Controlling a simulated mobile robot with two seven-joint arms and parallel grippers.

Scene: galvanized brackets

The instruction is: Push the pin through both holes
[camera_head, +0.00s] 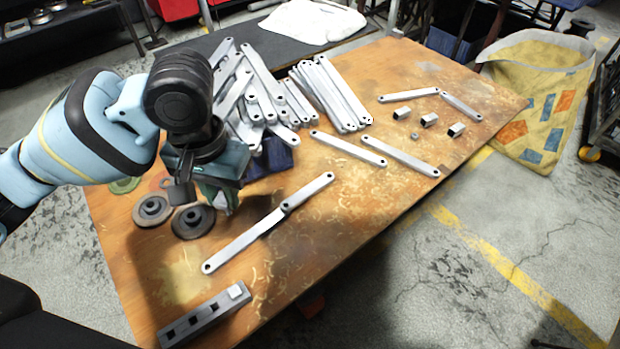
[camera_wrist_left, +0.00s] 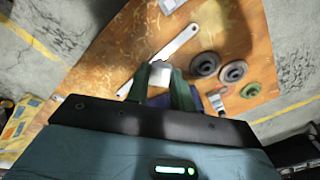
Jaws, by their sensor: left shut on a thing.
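My left gripper (camera_head: 222,200) points down over the table, left of two flat galvanized bars. In the left wrist view its fingers (camera_wrist_left: 160,88) are shut on a light grey block-like piece, the pin (camera_wrist_left: 160,73). The held piece is apart from that joint in the head view. A bar also shows beyond the fingers in the left wrist view (camera_wrist_left: 170,50). The right gripper is out of view.
A slotted steel block (camera_head: 205,318) with a small light cube lies at the front edge. Dark discs (camera_head: 193,221) lie beside the gripper. Stacked bars (camera_head: 330,92), loose bars (camera_head: 400,155) and small square pieces (camera_head: 456,130) lie behind and right. The wooden table (camera_head: 350,225) is clear at front right.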

